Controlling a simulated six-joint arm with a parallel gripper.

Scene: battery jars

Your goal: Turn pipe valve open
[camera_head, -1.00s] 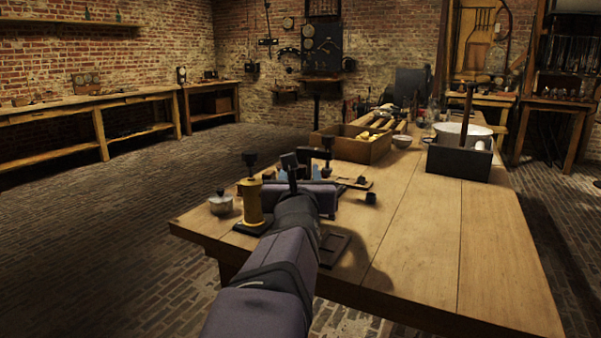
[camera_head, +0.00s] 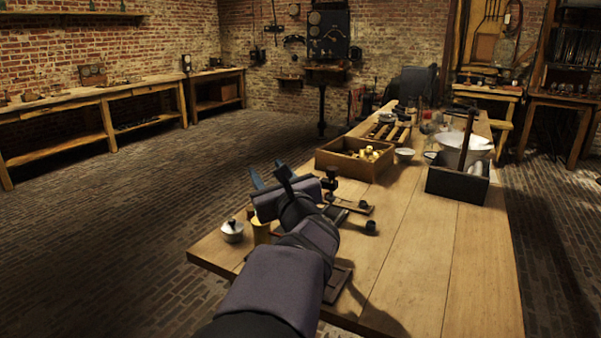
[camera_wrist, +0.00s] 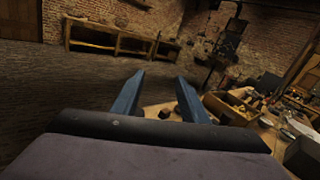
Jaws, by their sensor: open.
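No part is clearly recognisable as the pipe valve. A yellow upright body (camera_head: 261,231) stands near the table's front left corner, mostly hidden behind my arm; its top is not visible now. A small black upright fitting (camera_head: 331,181) stands just right of my gripper and could be a valve, but I cannot tell. My gripper (camera_head: 269,175) is open and empty, held above the table's left edge, over the yellow body. In the wrist view its two blue fingers (camera_wrist: 160,97) are spread apart with nothing between them.
A lidded pot (camera_head: 232,231) stands left of the yellow body. Small black parts (camera_head: 370,227) lie right of my arm. A wooden crate (camera_head: 352,164) and a dark tool caddy (camera_head: 457,187) stand farther back. The table's (camera_head: 430,270) right front is clear.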

